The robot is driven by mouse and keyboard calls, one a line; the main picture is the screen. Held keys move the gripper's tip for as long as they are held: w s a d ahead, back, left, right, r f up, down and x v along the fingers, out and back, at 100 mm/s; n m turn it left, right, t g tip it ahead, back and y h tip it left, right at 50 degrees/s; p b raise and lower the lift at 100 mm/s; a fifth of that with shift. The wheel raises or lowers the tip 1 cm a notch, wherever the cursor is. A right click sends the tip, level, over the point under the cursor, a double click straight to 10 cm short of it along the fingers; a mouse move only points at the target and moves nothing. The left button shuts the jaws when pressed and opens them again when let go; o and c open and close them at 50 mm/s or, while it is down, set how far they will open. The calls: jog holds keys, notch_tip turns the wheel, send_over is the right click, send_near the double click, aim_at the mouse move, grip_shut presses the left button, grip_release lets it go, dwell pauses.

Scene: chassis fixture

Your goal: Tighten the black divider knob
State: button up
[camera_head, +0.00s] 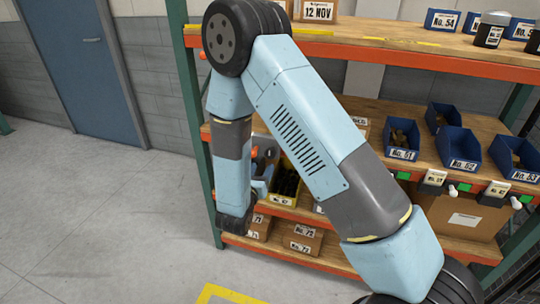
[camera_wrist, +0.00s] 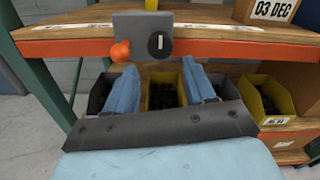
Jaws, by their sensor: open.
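A round black knob (camera_wrist: 160,44) with a white upright mark sits on a grey plate (camera_wrist: 134,24) at the shelf's front edge in the wrist view. An orange knob (camera_wrist: 120,51) is on the same plate, to its left. My gripper (camera_wrist: 159,68) is open and empty. Its two blue fingers point toward the plate, one on each side below the black knob, apart from it.
An orange-edged wooden shelf (camera_wrist: 215,48) runs behind the plate. A yellow bin (camera_wrist: 163,92) with dark parts is behind my fingers, and another yellow bin (camera_wrist: 270,98) is at right. A green rack post (camera_wrist: 48,80) stands at left. Blue bins (camera_head: 402,138) fill the right shelf.

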aim_at(269, 155)
jog(key=x, duration=0.9)
jog(key=shift+w, duration=0.15)
jog(key=c, duration=0.8)
